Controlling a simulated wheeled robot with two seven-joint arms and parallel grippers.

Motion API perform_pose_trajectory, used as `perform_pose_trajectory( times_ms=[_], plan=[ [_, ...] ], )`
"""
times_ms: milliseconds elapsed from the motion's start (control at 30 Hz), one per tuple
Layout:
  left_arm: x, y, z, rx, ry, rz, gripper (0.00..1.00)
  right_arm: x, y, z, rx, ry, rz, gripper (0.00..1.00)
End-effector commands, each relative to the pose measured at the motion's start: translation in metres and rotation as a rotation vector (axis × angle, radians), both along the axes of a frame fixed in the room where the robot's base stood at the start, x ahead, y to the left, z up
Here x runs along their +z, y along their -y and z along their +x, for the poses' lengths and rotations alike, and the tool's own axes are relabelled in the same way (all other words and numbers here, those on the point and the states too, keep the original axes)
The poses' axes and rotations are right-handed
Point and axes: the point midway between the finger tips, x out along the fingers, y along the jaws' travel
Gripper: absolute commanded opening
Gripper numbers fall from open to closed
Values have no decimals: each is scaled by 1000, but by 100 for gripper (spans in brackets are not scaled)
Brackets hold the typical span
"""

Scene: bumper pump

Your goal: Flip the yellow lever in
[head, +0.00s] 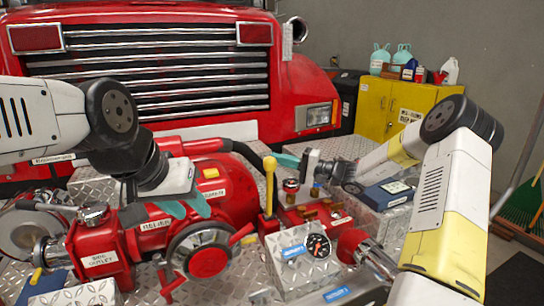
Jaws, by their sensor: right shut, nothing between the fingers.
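The yellow lever (270,188) stands upright on the red pump, with a round yellow knob on top. My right gripper (287,160) comes in from the right and is shut, with teal fingertips just right of the knob. Whether the fingertips touch the lever cannot be told from this view. My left gripper (186,208) is over the pump's left part, pointing down. Its two teal fingers look spread apart with nothing seen between them.
The red pump body (237,190), a round valve cap (208,262) and a pressure gauge (318,246) crowd the space around the lever. A blue box (384,195) lies under my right forearm. A red truck grille (150,70) and yellow cabinet (385,105) stand behind.

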Motion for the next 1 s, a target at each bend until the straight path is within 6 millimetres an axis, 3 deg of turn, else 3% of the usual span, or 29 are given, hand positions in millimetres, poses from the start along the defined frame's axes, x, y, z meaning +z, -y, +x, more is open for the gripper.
perform_pose_trajectory(
  times_ms=[100, 400, 1000],
  plan=[
    [0, 0, 0, 0, 0, 0, 36, -3, 8, -21, 2, 82, 39, 0],
    [0, 0, 0, 0, 0, 0, 36, -10, 22, -57, 3, 200, 82, 0],
    [0, 0, 0, 0, 0, 0, 36, -19, 27, -74, 9, 194, 78, 0]
  ],
)
